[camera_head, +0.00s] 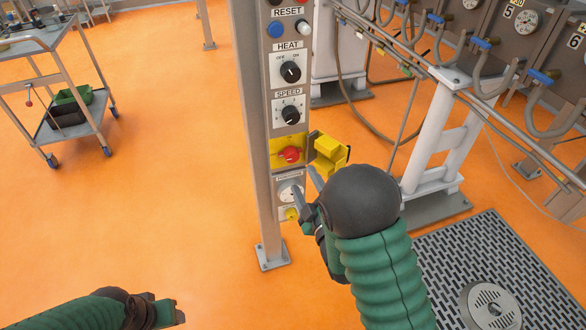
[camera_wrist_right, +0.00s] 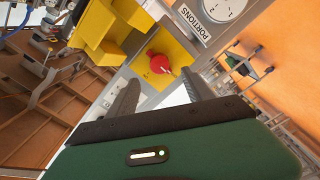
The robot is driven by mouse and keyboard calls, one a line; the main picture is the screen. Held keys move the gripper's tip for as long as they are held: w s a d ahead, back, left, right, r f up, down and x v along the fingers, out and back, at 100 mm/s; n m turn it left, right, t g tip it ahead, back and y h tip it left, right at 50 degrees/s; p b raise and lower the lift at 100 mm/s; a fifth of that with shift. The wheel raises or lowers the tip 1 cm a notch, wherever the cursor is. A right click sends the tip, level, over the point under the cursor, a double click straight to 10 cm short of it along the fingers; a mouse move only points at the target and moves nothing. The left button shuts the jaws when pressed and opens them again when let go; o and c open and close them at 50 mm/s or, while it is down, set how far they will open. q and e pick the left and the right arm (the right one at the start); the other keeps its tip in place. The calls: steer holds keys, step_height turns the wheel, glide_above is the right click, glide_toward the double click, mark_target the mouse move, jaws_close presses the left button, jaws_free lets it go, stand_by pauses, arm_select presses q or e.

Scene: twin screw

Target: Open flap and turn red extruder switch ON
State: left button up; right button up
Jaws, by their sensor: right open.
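The red extruder switch (camera_head: 290,155) sits on a yellow plate low on the control post, below the SPEED knob. The yellow flap (camera_head: 329,150) stands swung open to the right of the switch, leaving it uncovered. In the right wrist view the red switch (camera_wrist_right: 160,65) shows ahead, between the lines of the two fingers, with the flap (camera_wrist_right: 98,32) at the upper left. My right gripper (camera_head: 305,184) is open and empty, just below and in front of the switch, apart from it. My left gripper (camera_head: 172,313) is at the bottom left, far from the post; its jaw opening is unclear.
The post (camera_head: 247,130) carries the HEAT knob (camera_head: 290,71), the SPEED knob (camera_head: 290,114) and a PORTIONS dial (camera_wrist_right: 215,12) near the switch. Pipes and a white frame (camera_head: 432,135) stand to the right. A cart (camera_head: 75,135) is at the left. Orange floor between is clear.

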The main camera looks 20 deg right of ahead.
mark_target(293, 159)
steer(key=w+b, duration=0.1)
steer(key=w, duration=0.8)
steer(key=shift+w+a, duration=0.1)
steer(key=shift+w, duration=0.25)
steer(key=shift+c, duration=0.2)
jaws_close()
